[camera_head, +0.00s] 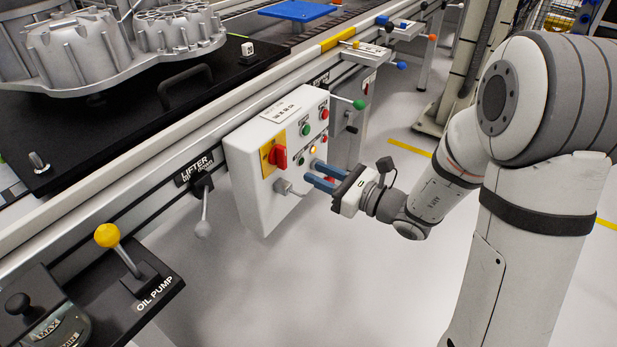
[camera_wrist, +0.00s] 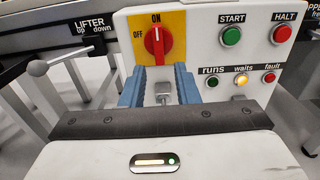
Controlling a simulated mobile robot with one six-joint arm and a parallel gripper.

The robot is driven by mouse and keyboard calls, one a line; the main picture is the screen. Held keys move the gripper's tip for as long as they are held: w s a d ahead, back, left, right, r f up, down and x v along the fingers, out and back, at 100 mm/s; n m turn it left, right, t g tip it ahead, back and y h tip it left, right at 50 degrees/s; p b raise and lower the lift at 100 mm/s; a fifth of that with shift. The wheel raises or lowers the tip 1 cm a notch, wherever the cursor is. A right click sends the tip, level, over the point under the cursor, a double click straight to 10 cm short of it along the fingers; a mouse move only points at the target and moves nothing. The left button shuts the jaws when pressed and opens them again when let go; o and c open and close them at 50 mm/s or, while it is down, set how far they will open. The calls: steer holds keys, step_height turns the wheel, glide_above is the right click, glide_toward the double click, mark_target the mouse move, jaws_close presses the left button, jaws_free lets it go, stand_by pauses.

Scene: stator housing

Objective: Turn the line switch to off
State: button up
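The line switch is a red rotary knob (camera_wrist: 158,42) on a yellow plate (camera_wrist: 176,20) marked OFF at left and ON at top. Its white pointer line points up at ON. In the head view the red knob (camera_head: 278,157) sits on the front of a white control box (camera_head: 262,205). My gripper (camera_head: 316,173) has blue fingers and is in front of the box, below and right of the knob in that view. In the wrist view the two fingers (camera_wrist: 160,84) stand apart with a gap between them, below the knob. Nothing is held; whether a fingertip touches the box is unclear.
The box also carries a green START button (camera_wrist: 231,36), a red HALT button (camera_wrist: 282,33) and small lamps, with the amber waits lamp (camera_wrist: 240,82) lit. A LIFTER lever (camera_head: 204,215) is left of the box. A yellow-knobbed OIL PUMP lever (camera_head: 107,236) stands nearer.

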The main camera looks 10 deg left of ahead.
mark_target(286, 159)
steer(key=shift+x, duration=3.75)
steer(key=shift+a+r, duration=0.1)
steer(key=shift+a, duration=0.05)
